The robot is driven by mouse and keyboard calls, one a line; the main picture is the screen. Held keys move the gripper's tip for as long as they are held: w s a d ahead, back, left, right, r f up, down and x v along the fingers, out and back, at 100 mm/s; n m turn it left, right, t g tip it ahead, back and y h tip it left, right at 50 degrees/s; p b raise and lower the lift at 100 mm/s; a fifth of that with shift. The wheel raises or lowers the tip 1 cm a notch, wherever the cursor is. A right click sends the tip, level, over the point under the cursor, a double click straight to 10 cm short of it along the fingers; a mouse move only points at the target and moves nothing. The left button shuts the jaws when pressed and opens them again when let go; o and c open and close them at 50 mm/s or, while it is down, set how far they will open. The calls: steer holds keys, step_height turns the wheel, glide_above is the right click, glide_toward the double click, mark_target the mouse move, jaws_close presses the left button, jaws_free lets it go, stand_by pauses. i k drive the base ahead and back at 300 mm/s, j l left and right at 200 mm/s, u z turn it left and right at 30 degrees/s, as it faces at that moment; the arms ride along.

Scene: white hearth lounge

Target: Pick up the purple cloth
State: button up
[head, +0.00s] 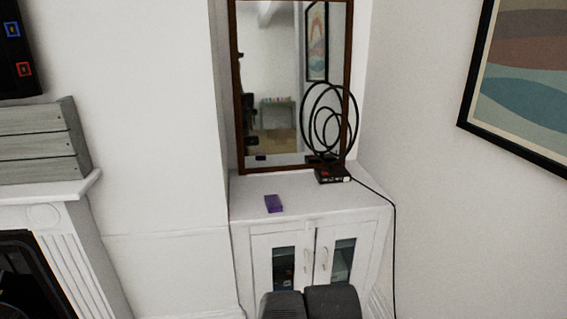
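The purple cloth (274,203) looks like a small, flat, folded block. It lies on the white top of a low cabinet (345,200), left of the middle and near the front edge. Nothing touches it, and its small reflection shows in the mirror behind. I cannot make out my gripper's fingers in the head view. Two dark grey rounded shapes (310,303) side by side at the bottom edge may be part of my arm. They are in front of the cabinet doors and below the cloth in the picture.
A black ringed sculpture (328,120) on a dark base stands behind and right of the cloth, with a cable running down the right side. A brown-framed mirror (238,100) is behind. A fireplace (65,215) is at left. The cabinet top around the cloth is clear.

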mark_target(273, 203)
steer(key=i+j+u, duration=0.15)
steer(key=i, duration=0.6)
steer(key=i+j+u, duration=0.1)
steer(key=i, duration=0.65)
steer(key=j, duration=0.1)
